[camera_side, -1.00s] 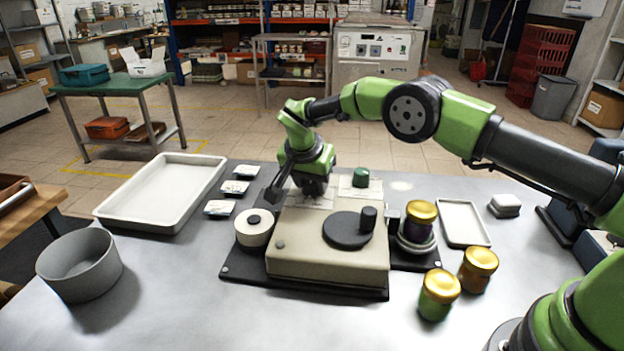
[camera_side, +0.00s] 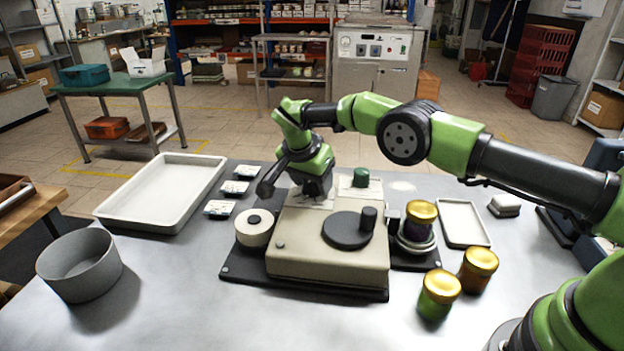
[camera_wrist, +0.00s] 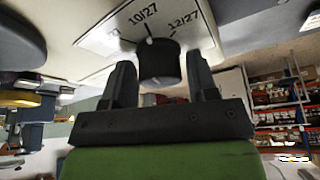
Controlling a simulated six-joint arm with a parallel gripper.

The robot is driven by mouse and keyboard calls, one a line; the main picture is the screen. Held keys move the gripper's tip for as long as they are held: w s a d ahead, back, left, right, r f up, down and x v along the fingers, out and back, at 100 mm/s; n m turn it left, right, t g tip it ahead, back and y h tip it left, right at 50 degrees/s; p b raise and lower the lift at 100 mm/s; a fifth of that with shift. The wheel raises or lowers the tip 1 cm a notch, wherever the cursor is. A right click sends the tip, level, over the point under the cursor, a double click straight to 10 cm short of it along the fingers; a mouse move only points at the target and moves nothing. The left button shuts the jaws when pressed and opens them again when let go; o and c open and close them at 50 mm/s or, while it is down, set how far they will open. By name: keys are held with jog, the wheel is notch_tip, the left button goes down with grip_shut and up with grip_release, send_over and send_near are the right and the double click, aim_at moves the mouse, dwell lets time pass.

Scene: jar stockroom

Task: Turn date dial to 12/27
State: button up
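The date dial (camera_wrist: 159,64) is a black round knob on a white plate, seen in the wrist view. The labels 10/27 (camera_wrist: 142,15) and 12/27 (camera_wrist: 184,21) are printed behind it, 12/27 to the right. In the side view my gripper (camera_side: 316,192) points down at the back left of the beige machine (camera_side: 325,262), hiding the dial.
A green knob (camera_side: 361,177) stands right of my gripper, and a black disc with a handle (camera_side: 348,230) in front. A white roll (camera_side: 254,228) is at the machine's left. Jars (camera_side: 439,293) stand at the right; a white tray (camera_side: 120,215) and grey bowl (camera_side: 80,283) are left.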

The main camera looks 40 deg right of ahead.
jog(key=shift+o, duration=0.6)
jog(key=shift+r, duration=0.1)
jog(key=v, duration=0.9)
jog(key=shift+a+r, duration=0.2)
jog(key=shift+r, duration=0.15)
jog(key=s+d+n+t+y, duration=0.1)
jog(key=d+n+y, duration=0.2)
jog(key=n, duration=0.7)
jog(key=d+n+t+y, duration=0.1)
jog(key=d+n+y, duration=0.25)
jog(key=n, duration=0.75)
jog(key=shift+y, duration=0.25)
jog(key=x, duration=0.9)
jog(key=shift+s+a+f, duration=0.25)
jog(key=shift+a+f, duration=0.1)
jog(key=shift+a, duration=0.05)
jog(key=shift+c, duration=0.2)
